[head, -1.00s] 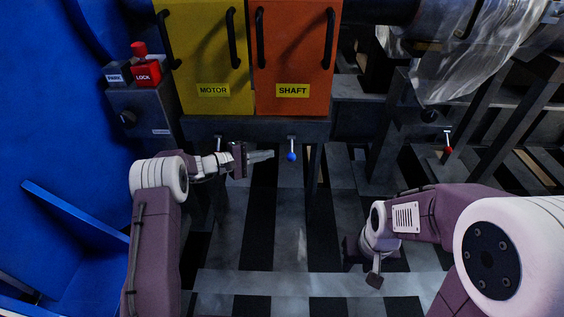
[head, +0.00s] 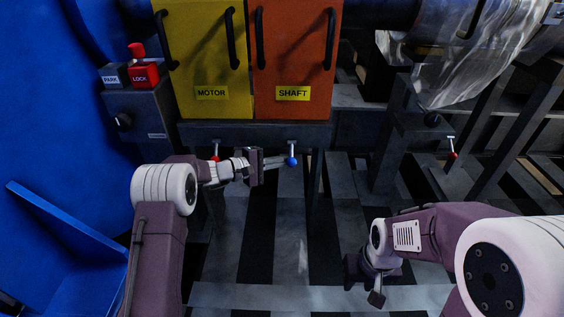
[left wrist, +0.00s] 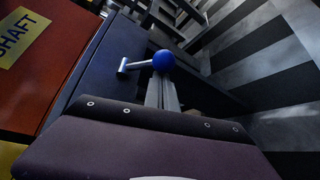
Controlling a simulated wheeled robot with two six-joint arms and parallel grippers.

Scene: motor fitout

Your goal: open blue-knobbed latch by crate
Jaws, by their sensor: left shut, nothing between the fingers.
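The blue-knobbed latch (head: 292,158) hangs on the front of the dark bench below the orange SHAFT door. Its blue ball also shows in the left wrist view (left wrist: 163,60), on a short pale lever. My left gripper (head: 286,161) is shut and empty, its fingertips at the blue knob from the left. In the left wrist view the fingers (left wrist: 161,94) end just under the ball; touching or slightly apart, I cannot tell. A blue crate (head: 75,265) stands at the lower left. My right gripper (head: 376,298) hangs low at the right, its finger opening unclear.
A red-knobbed latch (head: 216,158) sits left of the blue one, partly behind my left arm. Another red-knobbed lever (head: 453,154) is at the right. Yellow MOTOR (head: 211,60) and orange SHAFT (head: 293,60) doors stand above. The striped floor between my arms is clear.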

